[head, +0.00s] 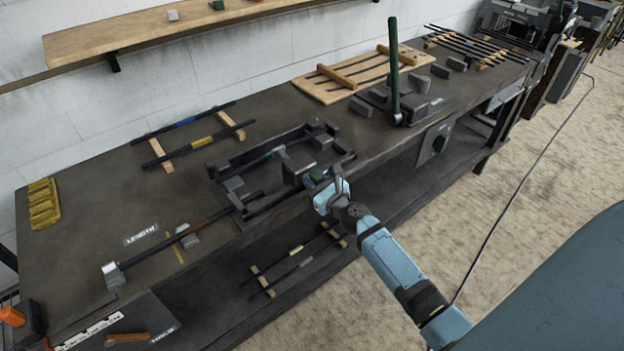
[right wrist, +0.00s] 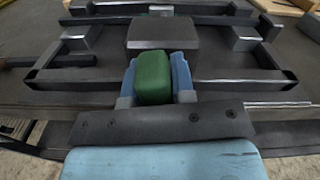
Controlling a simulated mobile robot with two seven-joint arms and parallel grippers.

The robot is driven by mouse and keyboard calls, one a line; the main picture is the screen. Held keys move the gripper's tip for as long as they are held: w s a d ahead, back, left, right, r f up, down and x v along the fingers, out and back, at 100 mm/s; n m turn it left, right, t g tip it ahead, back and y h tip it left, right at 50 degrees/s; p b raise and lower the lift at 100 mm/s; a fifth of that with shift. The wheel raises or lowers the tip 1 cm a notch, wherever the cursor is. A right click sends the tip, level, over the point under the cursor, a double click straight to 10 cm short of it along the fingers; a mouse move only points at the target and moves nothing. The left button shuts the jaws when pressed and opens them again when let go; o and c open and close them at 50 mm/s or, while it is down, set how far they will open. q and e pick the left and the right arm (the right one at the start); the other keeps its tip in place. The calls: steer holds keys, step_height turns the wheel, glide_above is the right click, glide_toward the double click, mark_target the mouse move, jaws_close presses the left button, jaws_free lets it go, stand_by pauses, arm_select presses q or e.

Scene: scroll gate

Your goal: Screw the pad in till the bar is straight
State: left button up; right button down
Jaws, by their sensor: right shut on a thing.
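My right gripper (head: 325,190) is at the front edge of the bench fixture. In the right wrist view its blue fingers (right wrist: 154,84) stand on both sides of a green block-shaped pad (right wrist: 153,78) and are shut on it. The pad sits in front of a dark block (right wrist: 162,34) of the fixture; in the head view the pad (head: 314,176) is mostly covered by the gripper. A dark bar (right wrist: 115,19) lies across the fixture behind that block; whether it is straight I cannot tell. My left gripper is not in view.
The black fixture frame (head: 222,192) lies on the dark workbench (head: 90,190). A green upright lever (head: 393,70) stands to the right. Bars on wooden rests (head: 168,166) lie to the left, and more rods lie on the shelf below.

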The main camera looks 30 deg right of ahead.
steer(key=shift+d+m, duration=0.1)
steer(key=shift+m, duration=0.9)
steer(key=c, duration=1)
jaws_free()
steer(key=shift+o, duration=0.2)
steer(key=s+d+b, duration=0.1)
steer(key=s, duration=1.2)
steer(key=shift+s+b, duration=0.3)
steer(key=shift+s, duration=0.05)
